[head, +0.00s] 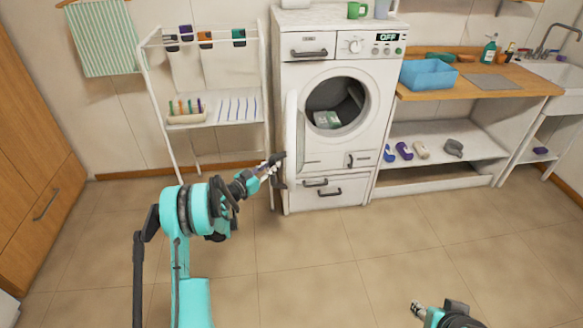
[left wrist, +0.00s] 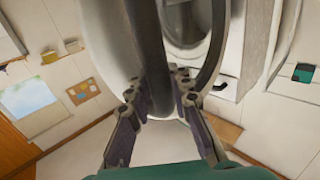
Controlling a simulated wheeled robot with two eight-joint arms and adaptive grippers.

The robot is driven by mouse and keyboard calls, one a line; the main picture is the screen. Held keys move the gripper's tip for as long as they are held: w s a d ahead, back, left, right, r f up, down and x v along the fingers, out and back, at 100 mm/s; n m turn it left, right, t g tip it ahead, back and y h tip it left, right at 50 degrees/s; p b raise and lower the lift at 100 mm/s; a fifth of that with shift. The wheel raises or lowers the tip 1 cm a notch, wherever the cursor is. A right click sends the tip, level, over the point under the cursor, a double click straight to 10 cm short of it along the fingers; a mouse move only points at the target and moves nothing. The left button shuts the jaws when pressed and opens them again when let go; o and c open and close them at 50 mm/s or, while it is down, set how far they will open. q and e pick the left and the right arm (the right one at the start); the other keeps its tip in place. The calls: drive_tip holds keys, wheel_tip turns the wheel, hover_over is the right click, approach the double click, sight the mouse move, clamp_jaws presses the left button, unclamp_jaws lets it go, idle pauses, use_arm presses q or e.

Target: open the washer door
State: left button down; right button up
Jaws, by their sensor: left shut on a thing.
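The white washer (head: 350,185) stands against the back wall. Its door (head: 291,130) is swung out to the left and shows nearly edge-on in the head view, so the round drum opening (head: 352,98) is exposed. A pale green item (head: 327,119) is in the opening. My left gripper (head: 275,172) is at the lower free edge of the door. In the left wrist view my left gripper (left wrist: 160,98) is shut on a dark curved part of the door (left wrist: 148,40). My right gripper (head: 428,311) shows partly at the bottom edge, its fingers unclear.
A white rack (head: 225,112) stands left of the washer, close to the door and my left arm. A counter (head: 525,88) with a blue basket (head: 428,75) is at the right, above a shelf (head: 455,143) of bottles. The floor in front is clear.

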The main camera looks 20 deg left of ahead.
use_arm(q)
drive_tip(key=a, duration=0.5)
drive_tip(key=shift+s+a+f, duration=0.1)
drive_tip(key=shift+s+a, duration=0.15)
drive_tip(key=shift+a, duration=0.15)
drive_tip(key=c, duration=1.3)
unclamp_jaws()
drive_tip(key=shift+c, duration=0.2)
drive_tip(key=shift+s+a, duration=0.1)
drive_tip(key=v, duration=1.1)
drive_tip(key=shift+s, duration=0.4)
drive_tip(key=shift+a, duration=0.1)
